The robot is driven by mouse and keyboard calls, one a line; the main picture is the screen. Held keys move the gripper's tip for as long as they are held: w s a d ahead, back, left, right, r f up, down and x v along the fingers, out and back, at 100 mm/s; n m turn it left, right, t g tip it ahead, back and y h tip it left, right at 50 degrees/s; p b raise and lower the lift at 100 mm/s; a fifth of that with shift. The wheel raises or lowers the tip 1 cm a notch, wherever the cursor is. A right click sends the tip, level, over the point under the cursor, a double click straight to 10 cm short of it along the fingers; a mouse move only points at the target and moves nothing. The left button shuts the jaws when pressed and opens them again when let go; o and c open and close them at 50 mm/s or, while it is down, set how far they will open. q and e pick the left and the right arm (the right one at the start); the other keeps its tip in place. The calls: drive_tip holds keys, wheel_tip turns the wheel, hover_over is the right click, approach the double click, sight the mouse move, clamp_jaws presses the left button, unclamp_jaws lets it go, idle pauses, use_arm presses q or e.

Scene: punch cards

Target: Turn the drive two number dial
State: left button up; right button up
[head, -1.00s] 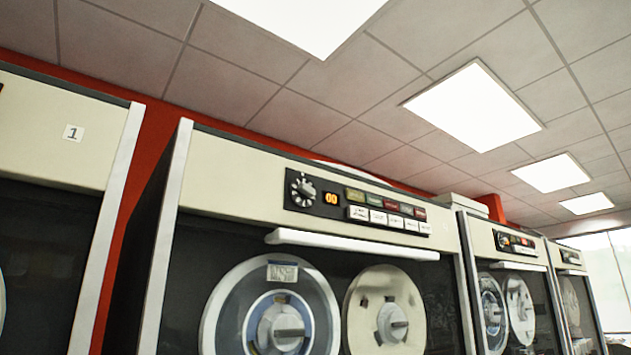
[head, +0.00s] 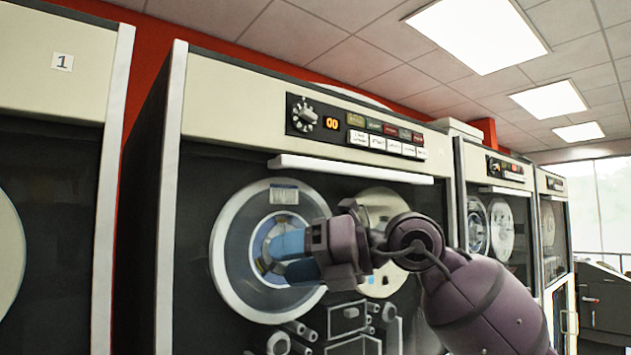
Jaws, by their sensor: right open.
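The number dial (head: 304,115) is a small round knob with a light pointer, on the black control panel at the upper left of the middle tape drive (head: 230,100). An orange display (head: 332,124) beside it reads 00. My right gripper (head: 282,258) has bluish fingers and is open and empty. It shows in front of the left tape reel (head: 228,250), below the dial and apart from it. The arm covers parts of both reels. My left gripper is not in view.
Rows of small buttons (head: 385,144) sit right of the display. A white handle bar (head: 350,169) juts out below the panel. A drive marked 1 (head: 60,90) stands at the left. More drives (head: 500,200) stand at the right.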

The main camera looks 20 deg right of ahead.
drive_tip(key=s+d+r+m+t+h, duration=0.1)
drive_tip(key=d+r+t+h, duration=0.15)
drive_tip(key=r, duration=0.45)
drive_tip(key=s+d+r+t+h, duration=0.1)
drive_tip(key=s+r+t+h, duration=0.15)
drive_tip(key=r, duration=0.45)
drive_tip(key=m+t+h+p, duration=0.1)
drive_tip(key=m+t+h, duration=0.2)
drive_tip(key=t, duration=0.1)
approach(312, 113)
drive_tip(key=shift+p+x, duration=1.45)
drive_tip(key=shift+x, duration=3.1)
drive_tip(key=c, duration=0.9)
drive_tip(key=shift+n, duration=0.3)
